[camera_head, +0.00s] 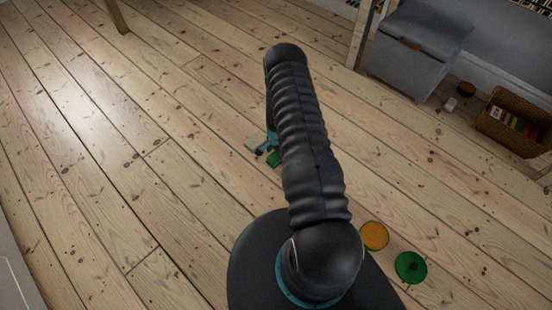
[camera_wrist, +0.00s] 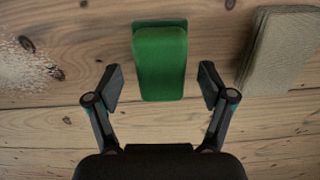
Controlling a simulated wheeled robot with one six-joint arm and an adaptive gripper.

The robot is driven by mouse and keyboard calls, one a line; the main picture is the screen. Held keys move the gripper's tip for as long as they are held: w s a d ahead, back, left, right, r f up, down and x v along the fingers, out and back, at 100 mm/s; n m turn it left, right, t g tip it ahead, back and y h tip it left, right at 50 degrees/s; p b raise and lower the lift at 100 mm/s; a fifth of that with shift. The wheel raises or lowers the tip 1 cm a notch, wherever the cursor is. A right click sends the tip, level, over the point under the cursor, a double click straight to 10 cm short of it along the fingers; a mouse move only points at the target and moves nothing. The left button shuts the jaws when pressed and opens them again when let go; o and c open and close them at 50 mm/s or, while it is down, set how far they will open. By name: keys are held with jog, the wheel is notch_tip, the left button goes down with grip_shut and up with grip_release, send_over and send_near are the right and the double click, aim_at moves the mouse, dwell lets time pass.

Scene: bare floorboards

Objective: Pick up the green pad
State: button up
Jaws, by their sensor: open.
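The green pad (camera_wrist: 160,62) is a rounded block lying on the floorboards. In the wrist view it is at the top centre, ahead of and between my fingertips. My gripper (camera_wrist: 161,87) is open, with one finger on each side of the pad's near end and a gap on both sides. In the head view a small part of the green pad (camera_head: 274,159) shows beside my arm, and the arm hides the rest. My gripper is mostly hidden there too.
A beige folded cloth-like stack (camera_wrist: 279,47) lies right of the pad. An orange round thing (camera_head: 374,236) and a dark green round thing (camera_head: 411,267) lie near my base. A grey box (camera_head: 415,48) and a wicker basket (camera_head: 515,122) stand at upper right.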

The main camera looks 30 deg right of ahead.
jog(key=shift+f, duration=0.65)
jog(key=c, duration=1.3)
jog(key=shift+r, duration=0.1)
jog(key=shift+w+r, duration=0.1)
jog(key=shift+r, duration=0.35)
jog(key=r, duration=0.2)
jog(key=d+r, duration=0.1)
jog(key=shift+s+r, duration=0.2)
jog(key=shift+r, duration=0.15)
jog(key=s+d+r, duration=0.1)
jog(key=d+r, duration=0.1)
jog(key=d, duration=0.1)
jog(key=s+d+r, duration=0.1)
jog(key=d+r, duration=0.1)
jog(key=d, duration=0.1)
jog(key=s+d+r, duration=0.1)
jog(key=d+r, duration=0.1)
jog(key=d, duration=0.2)
jog(key=shift+s+r+b, duration=0.15)
jog(key=shift+s+b, duration=0.15)
